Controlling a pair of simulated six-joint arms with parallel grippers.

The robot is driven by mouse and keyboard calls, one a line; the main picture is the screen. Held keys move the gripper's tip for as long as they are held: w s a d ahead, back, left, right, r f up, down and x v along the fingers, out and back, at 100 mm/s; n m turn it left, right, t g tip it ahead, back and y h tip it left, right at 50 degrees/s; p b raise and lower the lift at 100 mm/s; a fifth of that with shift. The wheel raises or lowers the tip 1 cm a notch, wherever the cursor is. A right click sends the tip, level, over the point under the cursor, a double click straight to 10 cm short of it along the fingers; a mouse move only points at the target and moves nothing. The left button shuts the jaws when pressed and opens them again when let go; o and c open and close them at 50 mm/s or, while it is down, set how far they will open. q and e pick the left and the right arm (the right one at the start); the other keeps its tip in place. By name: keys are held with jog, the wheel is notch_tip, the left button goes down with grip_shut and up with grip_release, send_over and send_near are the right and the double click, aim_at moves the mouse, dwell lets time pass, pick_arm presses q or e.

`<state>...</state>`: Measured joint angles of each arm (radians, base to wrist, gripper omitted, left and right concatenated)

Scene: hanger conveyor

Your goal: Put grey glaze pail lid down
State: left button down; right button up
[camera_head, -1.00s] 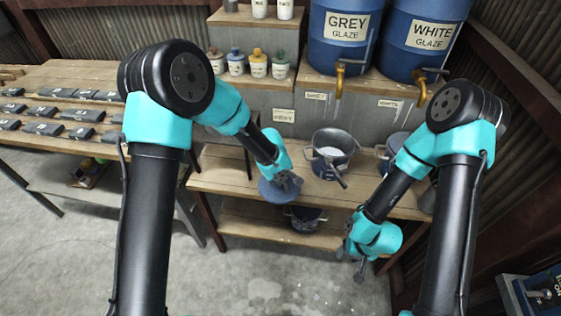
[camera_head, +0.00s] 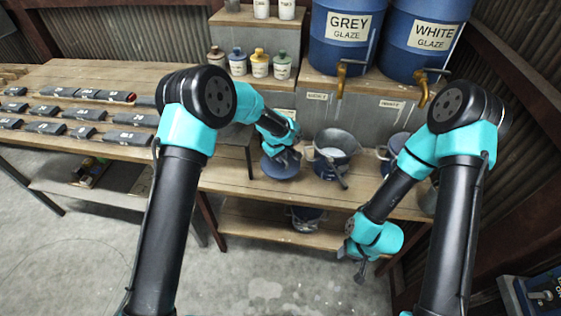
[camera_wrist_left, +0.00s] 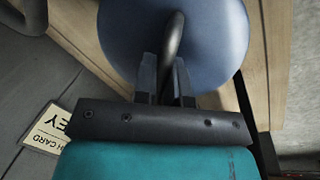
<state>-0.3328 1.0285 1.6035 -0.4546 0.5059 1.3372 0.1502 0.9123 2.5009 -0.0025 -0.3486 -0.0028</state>
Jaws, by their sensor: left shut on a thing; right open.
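The grey glaze pail lid is a round blue disc (camera_head: 280,167) with a dark handle, at the left part of the wooden bench in the head view. It fills the top of the left wrist view (camera_wrist_left: 205,40). My left gripper (camera_head: 290,154) is shut on the lid's dark handle (camera_wrist_left: 174,35). The lid is at or just above the bench top; I cannot tell whether it touches. An open pail (camera_head: 333,150) with pale contents and a stirring handle stands right of the lid. My right gripper (camera_head: 355,262) is open and empty, low in front of the bench.
Blue GREY GLAZE (camera_head: 345,35) and WHITE GLAZE (camera_head: 428,40) barrels with brass taps stand behind. A second pail (camera_head: 395,147) is partly hidden by my right arm. A dark bucket (camera_head: 306,218) sits on the lower shelf. Grey tiles lie on the left table (camera_head: 70,85).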

aim_at(275, 163)
pick_arm(q)
jog(key=shift+w, duration=0.25)
jog(key=shift+f, duration=1.75)
jog(key=shift+f, duration=0.1)
jog(key=c, duration=1.2)
grip_release()
jog(key=r, duration=0.4)
jog(key=s+a+r, duration=0.1)
jog(key=r, duration=0.3)
jog(key=a+r, duration=0.1)
jog(key=r, duration=0.3)
jog(key=shift+s, duration=0.15)
